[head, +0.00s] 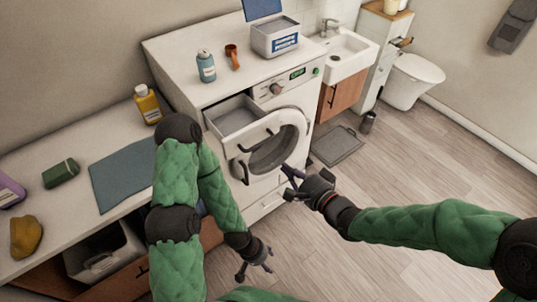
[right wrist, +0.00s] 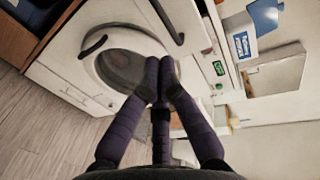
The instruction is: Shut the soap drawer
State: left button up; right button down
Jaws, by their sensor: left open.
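The soap drawer (head: 236,118) is pulled out from the upper left front of the white washing machine (head: 190,85), its grey tray showing from above. Its white front with a dark bar handle also shows at the top of the right wrist view (right wrist: 191,22). My right gripper (head: 285,181) is in front of the machine's round door, right of and below the drawer, apart from it. In the right wrist view its fingertips (right wrist: 160,64) are together, with nothing seen between them. My left gripper (head: 256,266) is open and empty, low over the floor before the machine.
The round door (head: 277,148) sits below the drawer. A blue bottle (head: 206,66), a brown scoop (head: 232,56) and a powder box (head: 275,39) stand on top. A yellow bottle (head: 147,104) is on the left counter. The floor (head: 400,165) at right is mostly clear.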

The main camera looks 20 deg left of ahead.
aim_at(238, 129)
jog(key=b+x, duration=0.1)
jog(key=x, duration=0.9)
jog(key=shift+a+b, duration=0.25)
jog(key=shift+b, duration=0.1)
jog(key=shift+w+a+f, duration=0.1)
jog(key=shift+w, duration=0.05)
jog(key=r+x, duration=0.1)
jog(key=x, duration=0.4)
jog(key=r+x, duration=0.1)
jog(key=x, duration=0.4)
jog(key=r+x, duration=0.1)
jog(key=x, duration=0.5)
jog(key=shift+w+a+b, duration=0.15)
jog(key=shift+a+b, duration=0.1)
jog(key=shift+b, duration=0.05)
jog(key=shift+r, duration=0.1)
jog(key=shift+w+r, duration=0.1)
jog(key=shift+r, duration=0.05)
